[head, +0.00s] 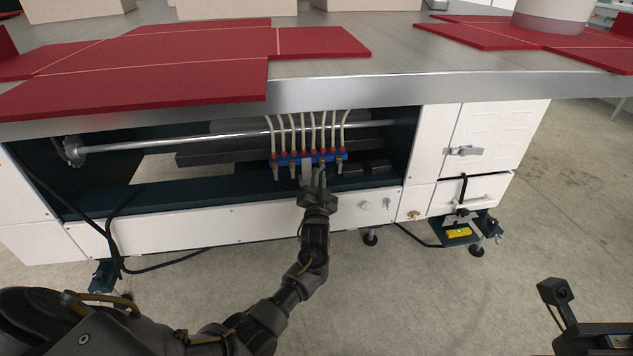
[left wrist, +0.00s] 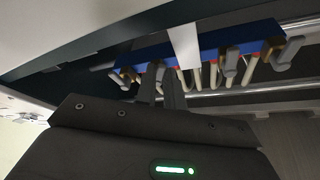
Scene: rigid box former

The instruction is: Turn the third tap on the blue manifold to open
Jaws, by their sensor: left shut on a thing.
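The blue manifold (head: 311,159) sits in the open bay under the bench top, with red collars, a row of small grey taps and pale hoses rising from it. It also shows upside down in the left wrist view (left wrist: 215,42). My left gripper (head: 319,176) reaches up to its front, right of the middle. In the left wrist view its fingers (left wrist: 162,88) are shut on a grey tap lever, mostly hidden between them. A pale flat strip (left wrist: 184,45) hangs beside the fingers. I cannot tell the held tap's number or how far it is turned.
The bench's metal edge (head: 340,88) overhangs the bay, and a white lower panel (head: 240,222) runs below it. A metal rod (head: 180,143) crosses behind. Black cables (head: 115,235) hang at the left. A drawer (head: 485,193) is at the right.

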